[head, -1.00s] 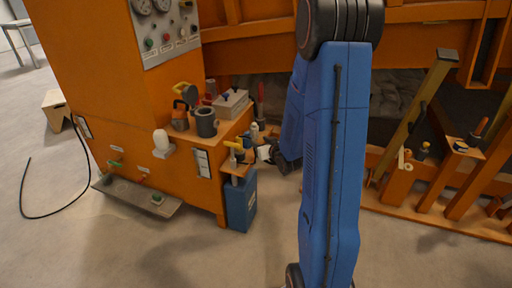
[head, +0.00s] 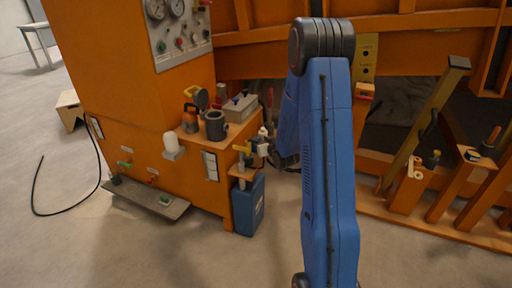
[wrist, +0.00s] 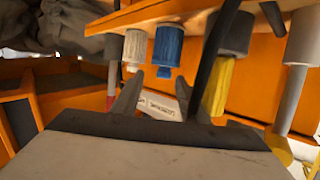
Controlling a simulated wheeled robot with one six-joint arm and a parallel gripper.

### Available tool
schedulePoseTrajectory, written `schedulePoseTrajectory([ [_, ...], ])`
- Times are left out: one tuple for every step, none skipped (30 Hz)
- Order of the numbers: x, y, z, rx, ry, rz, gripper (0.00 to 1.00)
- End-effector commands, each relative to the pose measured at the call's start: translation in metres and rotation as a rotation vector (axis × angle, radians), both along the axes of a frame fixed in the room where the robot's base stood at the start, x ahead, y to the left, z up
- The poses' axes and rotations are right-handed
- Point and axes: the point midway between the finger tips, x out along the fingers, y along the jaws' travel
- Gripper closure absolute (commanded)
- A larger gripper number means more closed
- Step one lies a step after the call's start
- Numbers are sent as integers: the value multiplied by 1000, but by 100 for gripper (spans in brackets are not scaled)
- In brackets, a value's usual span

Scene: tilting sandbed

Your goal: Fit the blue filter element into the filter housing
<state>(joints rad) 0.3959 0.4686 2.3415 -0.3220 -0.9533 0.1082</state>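A blue cylindrical piece with a narrower lower end, which looks like the blue filter element (wrist: 168,48), shows in the wrist view against an orange ledge. A similar white piece (wrist: 137,46) is just left of it. My gripper (wrist: 155,92) has its two fingers apart, with the blue piece beyond and above the gap; neither finger visibly touches it. In the head view my gripper (head: 264,152) is small and partly hidden at the cabinet's right corner. The blue piece cannot be made out there. I cannot identify the filter housing with certainty; a white bowl-shaped fitting (head: 172,143) is on the cabinet front.
The orange cabinet (head: 140,130) bears a grey mug (head: 215,125) and other items on its ledge. A blue canister (head: 248,204) stands below the small side shelf.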

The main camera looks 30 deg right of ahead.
Motion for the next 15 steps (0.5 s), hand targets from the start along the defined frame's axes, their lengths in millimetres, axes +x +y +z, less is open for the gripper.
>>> schedulePoseTrajectory([
  [2, 0, -1, 0, 0, 0, 60],
  [3, 0, -1, 0, 0, 0, 60],
  [6, 0, -1, 0, -1, 0, 60],
  [9, 1, -2, -1, -1, 1, 60],
  [12, 1, -2, -1, -1, 1, 60],
  [17, 2, -4, 0, -1, 1, 60],
  [21, 2, -5, 0, 0, 0, 60],
  [26, 2, -6, 0, 0, 0, 60],
  [31, 3, -8, 0, 1, 1, 60],
  [35, 4, -9, 0, 1, 1, 60],
  [39, 3, -9, 0, 0, 0, 60],
  [43, 2, -10, 0, -1, 0, 60],
  [45, 2, -11, 0, 0, 0, 60],
  [48, 1, -12, 0, 0, 0, 60],
  [50, 1, -13, 0, 0, 0, 60],
])
